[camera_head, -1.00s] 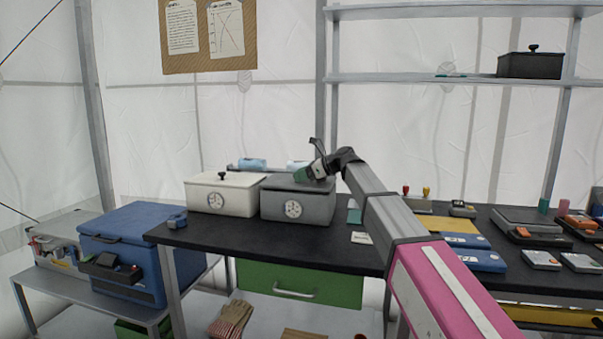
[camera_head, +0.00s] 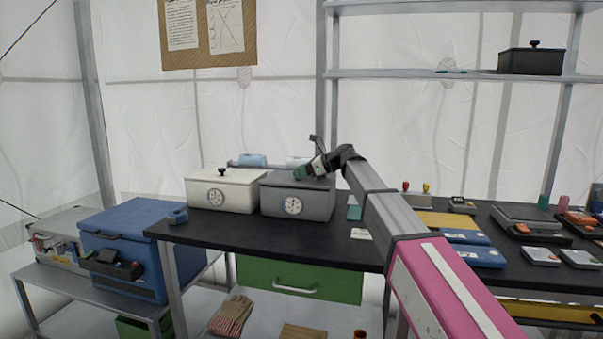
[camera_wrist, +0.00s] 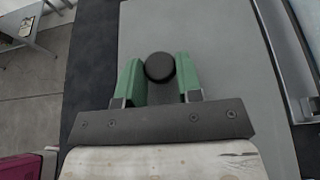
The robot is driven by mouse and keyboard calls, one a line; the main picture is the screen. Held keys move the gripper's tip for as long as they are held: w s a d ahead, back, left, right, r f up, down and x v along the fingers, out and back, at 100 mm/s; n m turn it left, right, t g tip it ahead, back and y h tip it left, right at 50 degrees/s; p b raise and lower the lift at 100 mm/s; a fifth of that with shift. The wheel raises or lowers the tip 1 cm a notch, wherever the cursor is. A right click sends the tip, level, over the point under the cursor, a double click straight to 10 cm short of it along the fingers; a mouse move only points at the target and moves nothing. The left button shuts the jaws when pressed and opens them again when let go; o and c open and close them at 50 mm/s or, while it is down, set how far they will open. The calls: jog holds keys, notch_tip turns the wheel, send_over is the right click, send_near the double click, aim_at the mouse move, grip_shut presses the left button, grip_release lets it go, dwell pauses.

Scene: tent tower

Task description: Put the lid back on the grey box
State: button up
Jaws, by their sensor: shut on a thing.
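The grey box (camera_head: 297,202) stands on the dark bench, with a round dial mark on its front. Its flat grey lid (camera_wrist: 220,60) lies over the top of the box, and I cannot tell whether it is seated flush all round. My gripper (camera_head: 304,173) is above the lid. In the wrist view my gripper's green fingers (camera_wrist: 160,75) are shut on the lid's round black knob (camera_wrist: 160,66). In the head view the gripper hides the knob.
A white lidded box (camera_head: 226,192) stands close to the left of the grey box. Light blue rolls (camera_head: 252,160) lie behind. A blue cool box (camera_head: 130,250) is on a lower table at left. A dark lidded box (camera_head: 530,62) is on the upper shelf.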

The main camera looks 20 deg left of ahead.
jog(key=shift+f, duration=0.35)
dwell(0.3)
jog(key=o, duration=1.1)
jog(key=v, duration=1)
jog(key=shift+d+r, duration=0.2)
jog(key=shift+d, duration=0.15)
